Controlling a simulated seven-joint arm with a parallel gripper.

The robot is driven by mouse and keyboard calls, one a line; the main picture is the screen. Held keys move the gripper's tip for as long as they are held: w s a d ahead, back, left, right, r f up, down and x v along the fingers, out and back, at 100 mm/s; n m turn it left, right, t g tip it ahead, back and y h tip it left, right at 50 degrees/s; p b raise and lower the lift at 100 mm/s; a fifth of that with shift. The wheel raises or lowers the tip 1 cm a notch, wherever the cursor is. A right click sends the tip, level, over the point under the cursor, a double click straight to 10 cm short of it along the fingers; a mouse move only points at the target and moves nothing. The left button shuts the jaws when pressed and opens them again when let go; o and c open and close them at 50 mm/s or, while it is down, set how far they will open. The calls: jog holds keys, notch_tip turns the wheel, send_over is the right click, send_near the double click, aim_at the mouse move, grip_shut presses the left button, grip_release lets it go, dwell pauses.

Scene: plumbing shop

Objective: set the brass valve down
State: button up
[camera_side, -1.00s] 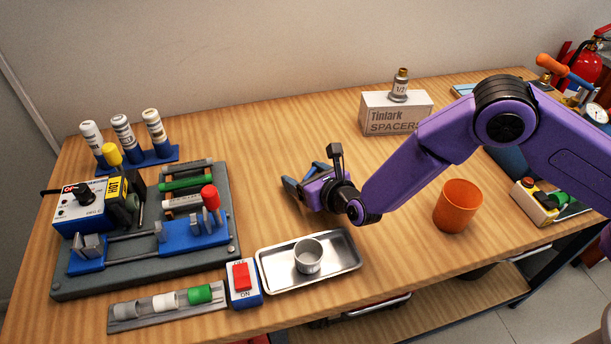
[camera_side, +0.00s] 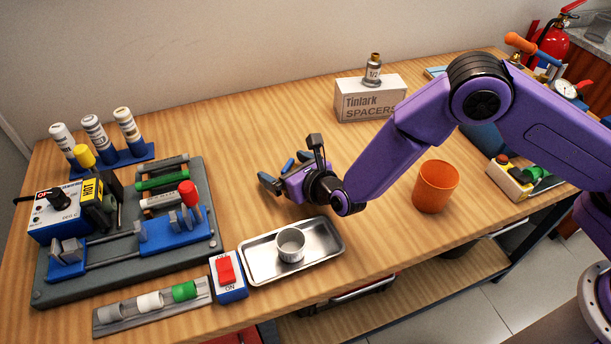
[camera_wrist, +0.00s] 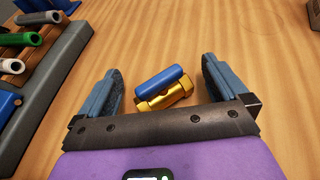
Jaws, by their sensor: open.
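The brass valve (camera_wrist: 165,96) has a gold body and a blue handle (camera_wrist: 160,82). In the wrist view it lies tilted on the bare wooden table between my fingers, with a gap on each side. My gripper (camera_wrist: 165,92) is open around it and touches it with neither finger. In the side view my gripper (camera_side: 287,168) is low over the table behind the metal tray. A small blue piece between its fingers there looks like the valve's handle; the brass body is hidden.
The metal tray (camera_side: 254,266) holds a grey cup (camera_side: 291,246). A grey fixture board (camera_side: 205,205) stands left, a spacer box (camera_side: 360,108) behind, and an orange cup (camera_side: 436,187) right. A red switch (camera_side: 226,270) sits beside the tray. Bare table surrounds my gripper.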

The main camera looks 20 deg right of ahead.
jog(key=v, duration=1)
jog(key=shift+s+d+r, duration=0.1)
jog(key=shift+s+r, duration=0.05)
jog(key=shift+s, duration=0.15)
jog(key=s+d+r+m+g+h, duration=0.25)
jog(key=d+r+m+h, duration=0.2)
jog(key=d+m, duration=0.5)
jog(key=s+d+r+m+g+h, duration=0.1)
jog(key=s+d+r+m+h, duration=0.35)
jog(key=d, duration=0.75)
jog(key=s+d+r+m+g+y, duration=0.1)
jog(key=s+d+m+g, duration=0.3)
jog(key=s, duration=0.5)
jog(key=s+d+r+m+g+y, duration=0.1)
jog(key=s+d+m+g+y, duration=0.3)
jog(key=s+m, duration=0.5)
jog(key=shift+s+d+r+g, duration=0.15)
jog(key=shift+s+r+g, duration=0.2)
jog(key=shift+s+g, duration=0.2)
jog(key=shift+w, duration=0.1)
